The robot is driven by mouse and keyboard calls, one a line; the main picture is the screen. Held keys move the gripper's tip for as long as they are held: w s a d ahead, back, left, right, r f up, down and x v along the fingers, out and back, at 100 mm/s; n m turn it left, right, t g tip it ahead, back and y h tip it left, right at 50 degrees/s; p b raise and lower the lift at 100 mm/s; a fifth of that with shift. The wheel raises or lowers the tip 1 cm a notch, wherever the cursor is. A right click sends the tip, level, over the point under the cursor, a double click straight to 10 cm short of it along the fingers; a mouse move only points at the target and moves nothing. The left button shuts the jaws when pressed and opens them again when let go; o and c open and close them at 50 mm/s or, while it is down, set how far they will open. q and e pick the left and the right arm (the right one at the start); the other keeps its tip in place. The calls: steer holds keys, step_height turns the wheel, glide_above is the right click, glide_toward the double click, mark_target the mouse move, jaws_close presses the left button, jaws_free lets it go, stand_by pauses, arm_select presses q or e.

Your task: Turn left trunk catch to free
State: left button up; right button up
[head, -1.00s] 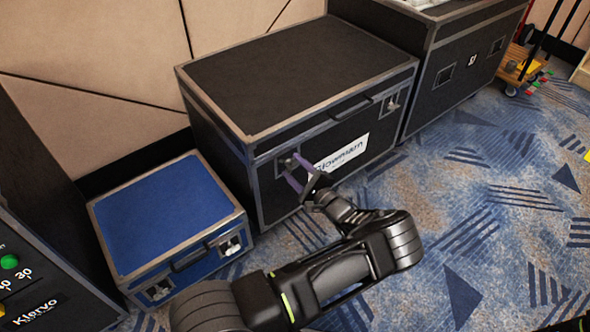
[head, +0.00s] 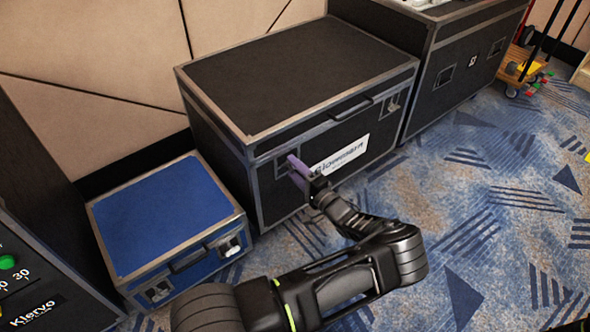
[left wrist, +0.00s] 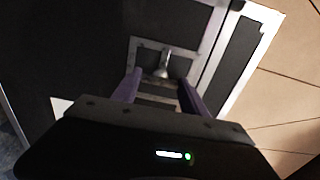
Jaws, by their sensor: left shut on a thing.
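The black trunk (head: 300,75) with metal edges stands against the wall with its lid down. Its left catch sits in a recessed plate (head: 281,166) on the front and is mostly hidden by my fingers in the head view. In the left wrist view the catch (left wrist: 163,69) is a small metal knob on a plate, between the purple fingers. My left gripper (head: 295,169) is at the plate, shut on the catch. It also shows in the left wrist view (left wrist: 160,80). The trunk's right catch (head: 394,103) is clear of me. My right gripper is not in view.
A blue case (head: 165,215) stands left of the trunk, and another black case (head: 465,60) stands right of it. A black unit with a green button (head: 8,262) is at the left edge. A wooden dolly (head: 522,70) is far right. The patterned carpet (head: 500,215) in front is open.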

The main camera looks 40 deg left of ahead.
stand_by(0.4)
arm_select(q)
steer(key=o, duration=1.4)
steer(key=shift+p+v, duration=0.65)
steer(key=shift+v, duration=3.25)
